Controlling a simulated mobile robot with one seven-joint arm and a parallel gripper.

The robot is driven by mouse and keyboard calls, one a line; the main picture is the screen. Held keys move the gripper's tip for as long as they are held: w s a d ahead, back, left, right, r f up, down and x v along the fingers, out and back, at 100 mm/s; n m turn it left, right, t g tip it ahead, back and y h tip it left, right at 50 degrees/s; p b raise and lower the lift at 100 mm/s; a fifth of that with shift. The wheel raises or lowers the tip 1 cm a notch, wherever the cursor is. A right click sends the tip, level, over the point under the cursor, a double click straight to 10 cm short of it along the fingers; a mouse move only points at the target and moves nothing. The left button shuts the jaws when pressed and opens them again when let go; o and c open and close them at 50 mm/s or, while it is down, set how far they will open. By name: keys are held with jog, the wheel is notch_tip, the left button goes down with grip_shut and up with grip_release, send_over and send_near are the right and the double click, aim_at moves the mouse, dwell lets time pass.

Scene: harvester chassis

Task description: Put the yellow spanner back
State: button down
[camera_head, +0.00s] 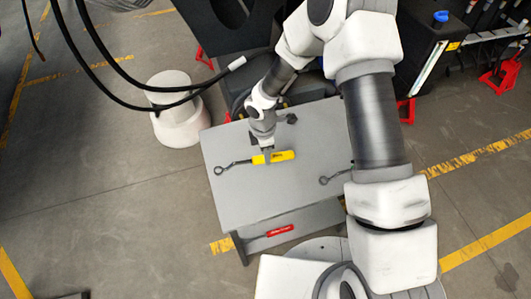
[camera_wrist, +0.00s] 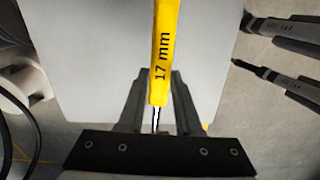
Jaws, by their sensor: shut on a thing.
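The yellow spanner shows in the head view (camera_head: 283,156) over the light grey top of the cart (camera_head: 255,198), with its dark ring end to the left. In the wrist view its yellow handle (camera_wrist: 162,50) reads "17 mm" and runs upright through the picture. My gripper (camera_head: 268,156) is shut on the handle; the fingers also show in the wrist view (camera_wrist: 161,80), one on each side of it. I cannot tell whether the spanner touches the cart top or is held just above it.
A white round stand (camera_head: 172,120) is left of the cart. Dark machinery (camera_head: 215,35) stands behind. Two dark labelled bars (camera_wrist: 288,35) show at the wrist view's right.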

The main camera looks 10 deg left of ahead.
jog(key=shift+f+b, duration=3.45)
jog(key=shift+f, duration=0.55)
jog(key=c, duration=0.5)
grip_release()
jog(key=r, duration=1.1)
jog(key=r+p, duration=0.1)
jog(key=r, duration=0.5)
jog(key=shift+s+a+r, duration=0.15)
jog(key=shift+a+r, duration=0.05)
jog(key=shift+a, duration=0.2)
